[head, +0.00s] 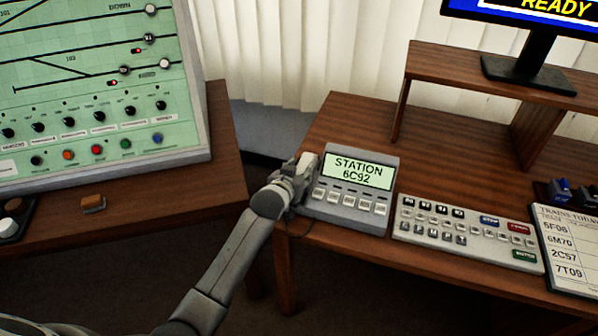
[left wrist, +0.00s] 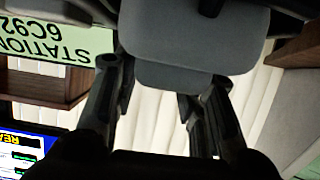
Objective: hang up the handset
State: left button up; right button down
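The grey desk phone (head: 348,190) sits on the right-hand desk, its lit display reading STATION 6C92. The display also shows upside down in the left wrist view (left wrist: 60,42). My left gripper (head: 298,178) is at the phone's left side and covers that part of it. In the left wrist view a grey rounded block, which looks like the handset (left wrist: 180,45), is at the fingers (left wrist: 160,95). The fingers stand apart; whether they press on it I cannot tell. It also cannot be told whether the handset rests on the phone. My right gripper is not in view.
A grey keypad panel (head: 468,233) is just right of the phone, then a train list (head: 572,248). A raised shelf (head: 480,75) carries a monitor (head: 530,55) behind. A green track panel (head: 95,85) stands on the left desk. A gap separates the desks.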

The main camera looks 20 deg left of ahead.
pick_arm(q)
jog(key=o, duration=0.3)
jog(key=v, duration=1.2)
dwell(0.4)
